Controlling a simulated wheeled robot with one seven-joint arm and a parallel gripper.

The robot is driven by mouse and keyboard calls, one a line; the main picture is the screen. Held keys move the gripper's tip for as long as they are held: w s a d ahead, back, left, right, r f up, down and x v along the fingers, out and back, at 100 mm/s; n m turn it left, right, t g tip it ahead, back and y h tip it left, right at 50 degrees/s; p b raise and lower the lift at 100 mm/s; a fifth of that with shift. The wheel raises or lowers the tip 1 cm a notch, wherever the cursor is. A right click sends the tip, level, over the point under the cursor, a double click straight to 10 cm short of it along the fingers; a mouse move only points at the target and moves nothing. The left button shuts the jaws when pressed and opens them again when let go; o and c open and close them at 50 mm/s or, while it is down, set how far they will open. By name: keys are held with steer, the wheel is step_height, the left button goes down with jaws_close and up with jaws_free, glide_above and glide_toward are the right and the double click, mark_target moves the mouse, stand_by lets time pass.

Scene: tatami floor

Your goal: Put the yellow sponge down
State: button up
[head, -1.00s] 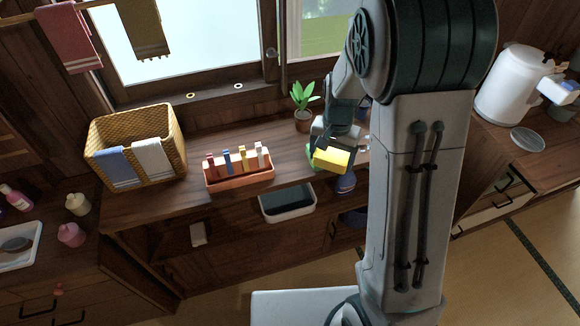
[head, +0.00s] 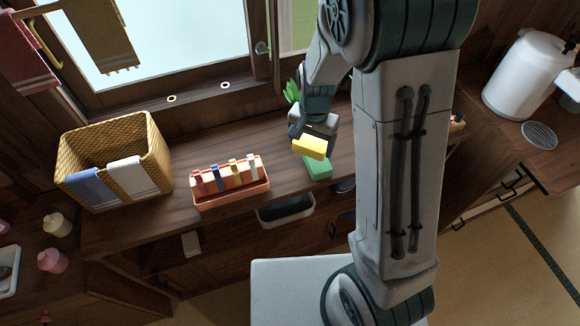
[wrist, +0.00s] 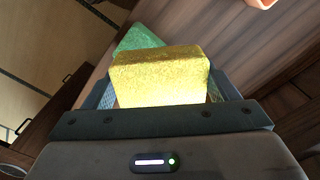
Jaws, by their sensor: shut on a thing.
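The yellow sponge (head: 309,148) is held between the fingers of my gripper (head: 306,136), above the wooden counter (head: 225,215). My gripper is shut on it. In the wrist view the yellow sponge (wrist: 162,78) fills the space between the fingers. A green sponge (head: 318,167) lies on the counter just below and beside the yellow one in the head view. It also shows behind the yellow sponge in the wrist view (wrist: 138,38), partly hidden. I cannot tell how high the yellow sponge is above the counter.
An orange holder (head: 232,196) with several coloured pegs stands left of my gripper. A wicker basket (head: 115,145) with two cloths is further left. A potted plant (head: 292,91) is partly hidden behind my arm. Bare counter lies between holder and green sponge.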

glide_above(289, 178)
step_height(289, 178, down, 4)
steer(key=shift+p, duration=0.45)
steer(key=shift+f, duration=2)
steer(key=shift+f, duration=0.15)
steer(key=o, duration=1)
steer(key=shift+c, duration=0.2)
step_height(289, 178, up, 12)
steer(key=s+d+r+n+t, duration=0.3)
steer(key=s+d+r+n, duration=0.3)
steer(key=s+d+r, duration=0.6)
steer(key=shift+v, duration=1.3)
